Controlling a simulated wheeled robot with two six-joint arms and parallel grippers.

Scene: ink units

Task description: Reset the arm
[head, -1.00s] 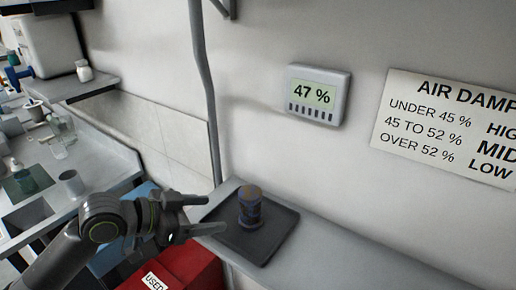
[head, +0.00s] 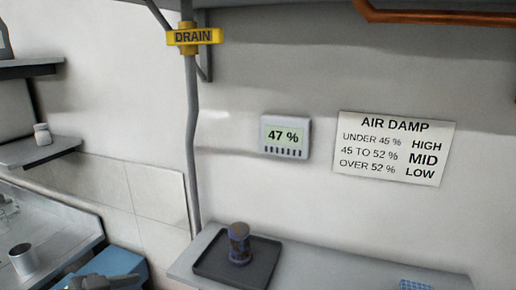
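Part of my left arm (head: 100,282) shows at the bottom left edge of the head view. Its gripper fingers are not clearly in the picture. My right arm is not in view. A dark blue and brown cylinder (head: 239,243) stands upright on a black tray (head: 262,262) on the grey shelf (head: 345,268). No gripper is at the cylinder.
A wall meter (head: 285,136) reads 47 %. An AIR DAMP sign (head: 394,148) hangs to its right. A pipe (head: 191,140) with a yellow DRAIN tag (head: 193,37) runs down the wall. A metal cup (head: 22,260) stands on the left bench. A blue grid-like item (head: 415,285) lies at bottom right.

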